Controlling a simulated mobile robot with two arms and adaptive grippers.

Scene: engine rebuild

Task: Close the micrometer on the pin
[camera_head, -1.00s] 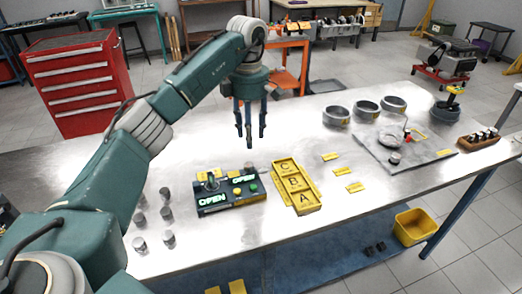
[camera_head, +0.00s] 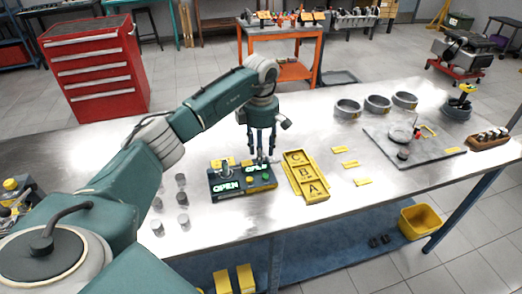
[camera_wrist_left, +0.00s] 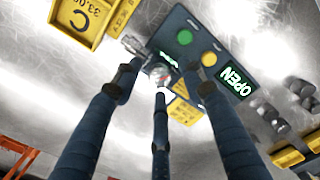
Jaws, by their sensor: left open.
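A dark gauge box (camera_head: 226,187) with two lit displays reading OPEN stands on the steel bench. It has green and yellow buttons on its top, and a small grey fixture (camera_head: 228,164) at its left part. My left gripper (camera_head: 262,158) points down with its fingers spread, over the far right part of the box. In the left wrist view, the three fingers (camera_wrist_left: 165,78) surround a small silver part (camera_wrist_left: 159,75) at the box (camera_wrist_left: 215,58) edge, partly hidden by them. I cannot tell whether they touch it. Several grey pins (camera_head: 181,199) stand left of the box. My right gripper is not in view.
A yellow tray (camera_head: 306,178) marked C, B, A lies right of the box. Yellow labels (camera_head: 350,163), grey rings (camera_head: 377,104) and a grey plate (camera_head: 440,150) are farther right. A yellow bin (camera_head: 420,222) is below the bench's front edge.

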